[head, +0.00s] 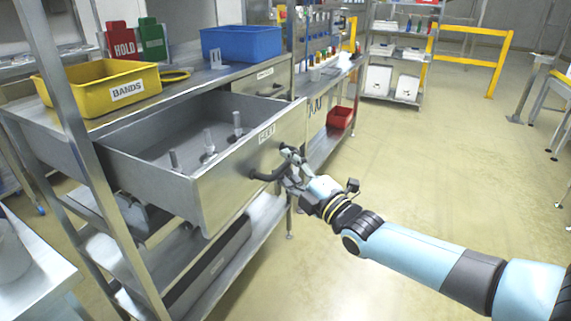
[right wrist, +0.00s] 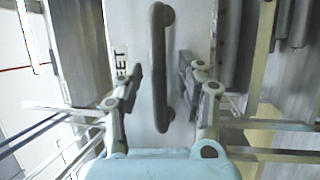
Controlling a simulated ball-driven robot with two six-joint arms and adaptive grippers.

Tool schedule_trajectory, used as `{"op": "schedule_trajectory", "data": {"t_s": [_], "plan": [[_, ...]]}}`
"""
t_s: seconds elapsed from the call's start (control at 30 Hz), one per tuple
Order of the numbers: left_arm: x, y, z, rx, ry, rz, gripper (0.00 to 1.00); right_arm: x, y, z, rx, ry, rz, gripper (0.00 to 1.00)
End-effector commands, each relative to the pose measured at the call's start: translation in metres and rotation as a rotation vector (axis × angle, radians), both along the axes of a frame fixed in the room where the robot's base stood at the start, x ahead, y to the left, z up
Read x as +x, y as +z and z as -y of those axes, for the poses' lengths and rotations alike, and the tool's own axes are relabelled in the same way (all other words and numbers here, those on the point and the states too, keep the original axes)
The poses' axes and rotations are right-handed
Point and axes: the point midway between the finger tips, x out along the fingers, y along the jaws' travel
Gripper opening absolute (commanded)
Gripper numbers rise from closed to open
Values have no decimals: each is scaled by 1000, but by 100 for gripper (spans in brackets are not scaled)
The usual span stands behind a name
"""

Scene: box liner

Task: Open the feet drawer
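The feet drawer (head: 222,190) is a grey metal drawer pulled well out of the bench, with its inside showing. Its front carries a FEET label (head: 267,133), which also shows in the right wrist view (right wrist: 121,66). The dark curved handle (head: 262,176) is on the drawer front. In the right wrist view the handle (right wrist: 159,75) runs upright between the fingers of my right gripper (right wrist: 160,75). The fingers are apart, with a gap on each side of the handle. In the head view my right gripper (head: 287,168) is at the handle. My left gripper is not in view.
Several metal feet (head: 208,140) stand in the drawer. A yellow BANDS bin (head: 90,92), a blue bin (head: 240,43) and HOLD sign (head: 122,40) are on the bench. A red bin (head: 340,117) is on a lower shelf beyond.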

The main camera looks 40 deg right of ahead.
Motion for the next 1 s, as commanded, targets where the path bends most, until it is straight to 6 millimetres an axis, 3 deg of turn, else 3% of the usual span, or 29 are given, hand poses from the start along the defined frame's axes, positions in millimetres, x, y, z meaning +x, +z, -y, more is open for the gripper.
{"op": "schedule_trajectory", "data": {"t_s": [0.3, 0.5, 1.0], "plan": [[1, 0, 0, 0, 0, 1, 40, -68, -13, 0, 0, 1, -3, 38], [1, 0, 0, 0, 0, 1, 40, -99, -18, -1, 0, 1, -1, 38], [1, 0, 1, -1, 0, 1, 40, -109, -20, 0, 0, 0, 1, 38]]}}
